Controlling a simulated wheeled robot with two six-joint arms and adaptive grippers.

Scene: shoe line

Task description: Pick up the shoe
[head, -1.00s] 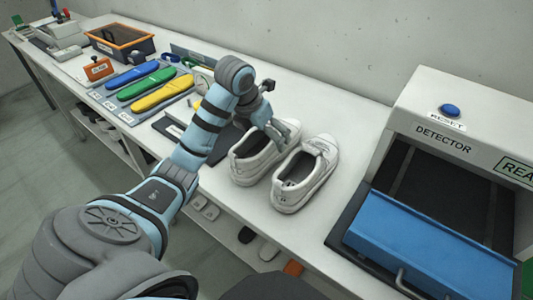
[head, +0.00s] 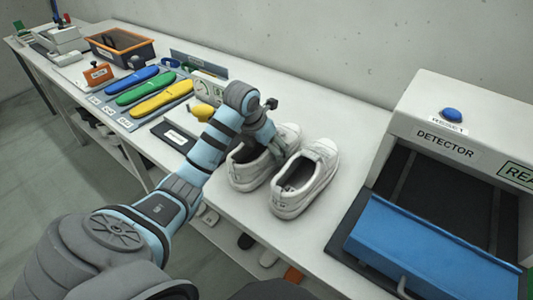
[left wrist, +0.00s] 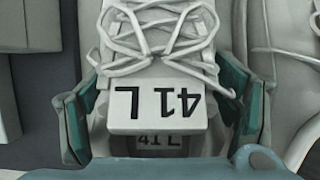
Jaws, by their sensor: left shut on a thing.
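A pair of white lace-up shoes stands on the white bench in the head view. My left gripper (head: 275,147) is shut on the left shoe (head: 246,177), from above at its tongue and opening. In the left wrist view, the teal fingers (left wrist: 160,85) stand on both sides of the shoe's tongue (left wrist: 158,105), which is marked 41 L. White laces (left wrist: 155,35) lie above the tongue. The right shoe (head: 300,190) stands close beside it, outside the grip. The arm and gripper hide part of the left shoe. My right gripper is not in view.
A detector (head: 470,150) with a blue flap (head: 430,250) and a blue button stands at the right. Blue, green and yellow insoles (head: 160,98) lie at the left, with an orange-rimmed bin (head: 122,48) behind. Bare bench (head: 345,140) separates the shoes from the detector.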

